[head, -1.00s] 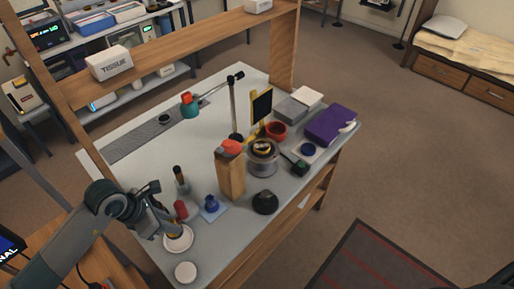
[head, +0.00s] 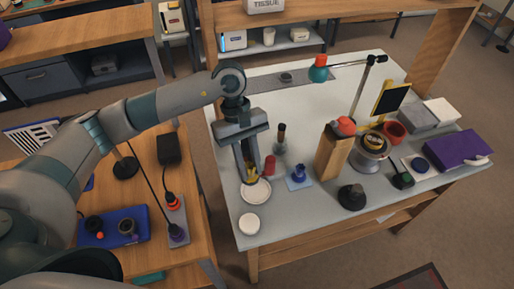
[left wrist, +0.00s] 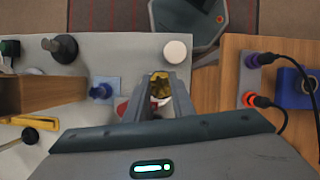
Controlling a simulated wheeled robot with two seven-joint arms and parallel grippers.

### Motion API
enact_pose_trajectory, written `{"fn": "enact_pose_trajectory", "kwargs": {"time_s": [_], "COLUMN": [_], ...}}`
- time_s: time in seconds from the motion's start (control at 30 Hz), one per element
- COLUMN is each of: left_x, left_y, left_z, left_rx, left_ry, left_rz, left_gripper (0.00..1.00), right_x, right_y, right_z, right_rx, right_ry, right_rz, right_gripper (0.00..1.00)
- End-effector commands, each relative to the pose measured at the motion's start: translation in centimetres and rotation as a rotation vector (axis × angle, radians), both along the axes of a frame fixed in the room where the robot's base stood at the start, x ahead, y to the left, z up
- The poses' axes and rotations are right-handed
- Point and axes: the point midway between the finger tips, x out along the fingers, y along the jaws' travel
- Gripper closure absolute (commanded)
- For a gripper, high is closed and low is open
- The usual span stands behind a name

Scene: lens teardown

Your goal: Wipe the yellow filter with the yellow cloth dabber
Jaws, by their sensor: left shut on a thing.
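My left gripper (head: 248,166) points down and is shut on the yellow cloth dabber (head: 251,177), just above a white dish (head: 262,195) at the table's near left. In the left wrist view the dabber's yellow cloth (left wrist: 160,84) shows between the fingers. Whether it touches the dish is unclear. What looks like the yellow filter (head: 373,139) sits as a yellow ring on top of a silver cylinder (head: 370,160), right of a wooden block. The dabber is well to the left of it. My right gripper is not in view.
A white disc (head: 249,223) lies near the front edge.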

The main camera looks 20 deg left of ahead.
Motion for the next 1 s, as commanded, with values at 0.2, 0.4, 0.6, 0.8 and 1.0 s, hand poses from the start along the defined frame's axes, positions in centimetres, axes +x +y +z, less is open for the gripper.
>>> {"fn": "enact_pose_trajectory", "kwargs": {"time_s": [0.2,0.4,0.6,0.8,1.0], "left_x": [-1.1,-2.0,-2.3,-2.3,-2.3], "left_y": [2.6,4.2,4.8,4.8,4.7], "left_z": [2.8,4.8,5.6,5.6,5.6], "left_rx": [0.005,0.002,-0.001,-0.002,-0.001], "left_ry": [-0.005,-0.004,-0.001,-0.002,-0.001], "left_rz": [-0.449,-0.698,-0.777,-0.778,-0.777], "left_gripper": [0.96,0.96,0.96,0.96,0.96], "right_x": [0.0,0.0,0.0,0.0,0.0], "right_y": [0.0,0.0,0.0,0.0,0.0], "right_z": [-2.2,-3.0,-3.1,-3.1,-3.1], "right_rx": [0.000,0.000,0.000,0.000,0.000], "right_ry": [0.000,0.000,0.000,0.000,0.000], "right_rz": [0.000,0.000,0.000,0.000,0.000], "right_gripper": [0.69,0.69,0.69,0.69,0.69]}}
